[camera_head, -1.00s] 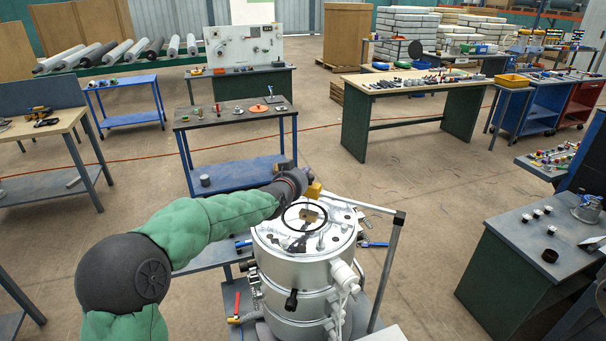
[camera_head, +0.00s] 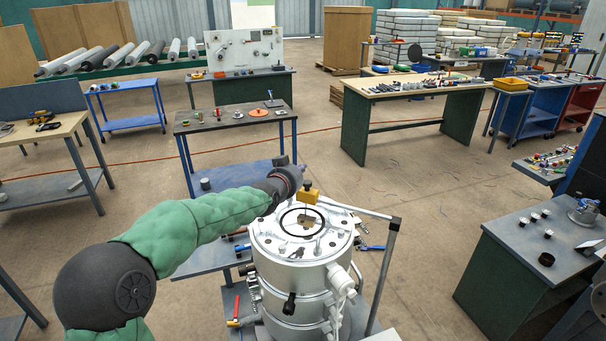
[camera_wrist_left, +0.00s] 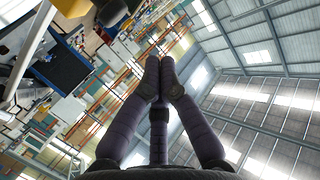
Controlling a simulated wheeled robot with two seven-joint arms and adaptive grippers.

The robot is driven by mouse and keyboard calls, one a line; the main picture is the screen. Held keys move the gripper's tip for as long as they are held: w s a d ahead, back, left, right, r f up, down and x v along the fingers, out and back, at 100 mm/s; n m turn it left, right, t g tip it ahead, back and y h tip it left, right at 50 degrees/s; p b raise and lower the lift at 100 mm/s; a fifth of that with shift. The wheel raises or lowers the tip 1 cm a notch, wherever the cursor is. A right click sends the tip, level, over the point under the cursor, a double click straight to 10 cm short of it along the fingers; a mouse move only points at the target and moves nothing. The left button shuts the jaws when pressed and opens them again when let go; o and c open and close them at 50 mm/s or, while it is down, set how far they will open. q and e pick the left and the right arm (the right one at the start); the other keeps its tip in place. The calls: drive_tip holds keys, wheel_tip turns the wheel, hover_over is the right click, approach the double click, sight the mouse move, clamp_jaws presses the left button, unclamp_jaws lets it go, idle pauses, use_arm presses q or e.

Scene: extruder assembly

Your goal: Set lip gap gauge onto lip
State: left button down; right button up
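The lip gap gauge (camera_head: 309,195) is a small yellow block with a darker knob on top. It appears upright at the far side of the silver extruder head, by the black ring (camera_head: 283,224) around the lip opening. Whether it rests on the lip or stands above it cannot be told. My left gripper (camera_head: 281,160) is beside the gauge, up and to its left, apart from it; its fingers are barely visible there. In the left wrist view its fingertips (camera_wrist_left: 159,66) are together with nothing visible between them. A yellow part (camera_wrist_left: 70,7) shows at that view's upper left. My right gripper is out of view.
The extruder head (camera_head: 300,270) stands on a cart with a grey upright bar (camera_head: 385,265) at its right. A blue-framed table (camera_head: 215,124) is beyond, and a green-sided bench (camera_head: 520,270) stands at right. Open floor lies between.

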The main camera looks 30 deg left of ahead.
use_arm(q)
drive_tip(key=a+v, duration=0.1)
drive_tip(key=v, duration=0.7)
drive_tip(key=shift+d+r, duration=0.15)
idle(0.3)
